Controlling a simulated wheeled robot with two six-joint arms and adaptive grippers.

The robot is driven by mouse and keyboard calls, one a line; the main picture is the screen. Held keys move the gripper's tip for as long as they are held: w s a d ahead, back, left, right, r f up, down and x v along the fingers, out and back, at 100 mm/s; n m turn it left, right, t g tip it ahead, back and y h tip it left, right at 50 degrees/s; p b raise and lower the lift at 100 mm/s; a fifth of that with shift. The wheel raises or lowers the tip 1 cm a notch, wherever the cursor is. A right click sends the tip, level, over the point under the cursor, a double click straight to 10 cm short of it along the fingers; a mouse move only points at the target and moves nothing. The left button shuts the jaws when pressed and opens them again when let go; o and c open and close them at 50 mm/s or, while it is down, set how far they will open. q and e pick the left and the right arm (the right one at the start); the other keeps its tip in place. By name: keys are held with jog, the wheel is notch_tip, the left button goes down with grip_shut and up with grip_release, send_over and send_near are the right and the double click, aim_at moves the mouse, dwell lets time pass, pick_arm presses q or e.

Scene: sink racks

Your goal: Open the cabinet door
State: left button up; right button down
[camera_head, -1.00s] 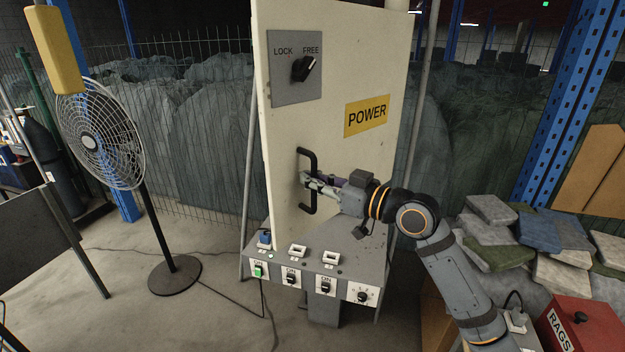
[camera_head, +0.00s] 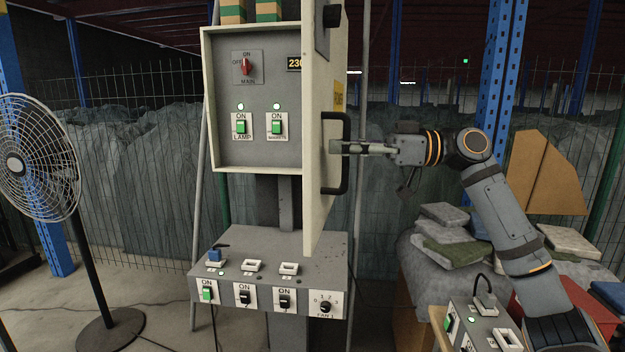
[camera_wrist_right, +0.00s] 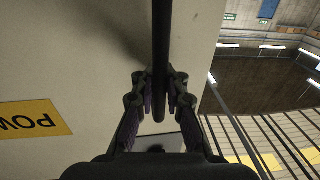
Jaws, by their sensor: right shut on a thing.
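The cabinet door (camera_head: 318,200) is a cream panel, swung open to the right and seen nearly edge-on in the head view. Its black bar handle (camera_head: 346,170) stands out from the door's outer face. My right gripper (camera_head: 340,148) is shut on the handle from the right. In the right wrist view the handle (camera_wrist_right: 162,60) runs between the fingers of the gripper (camera_wrist_right: 158,95). The open cabinet (camera_head: 230,160) shows a grey inner panel with a red MAIN knob (camera_head: 246,66) and two green switches. My left gripper is not in view.
A grey control box (camera_head: 270,270) with switches and sockets stands below the cabinet. A black fan (camera_head: 38,155) stands at the left. Stacked slabs (camera_head: 450,235) and another switch box (camera_head: 485,325) are at the right, near my right arm. Wire fencing runs behind.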

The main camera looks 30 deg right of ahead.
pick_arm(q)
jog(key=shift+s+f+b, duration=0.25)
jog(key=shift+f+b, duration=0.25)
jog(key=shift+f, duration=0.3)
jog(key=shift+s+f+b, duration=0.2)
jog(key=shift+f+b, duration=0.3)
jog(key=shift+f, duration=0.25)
pick_arm(e)
jog(key=shift+v, duration=1.9)
jog(key=shift+f, duration=0.1)
jog(key=c, duration=1.4)
grip_release()
jog(key=shift+v, duration=3.7)
jog(key=shift+d, duration=0.1)
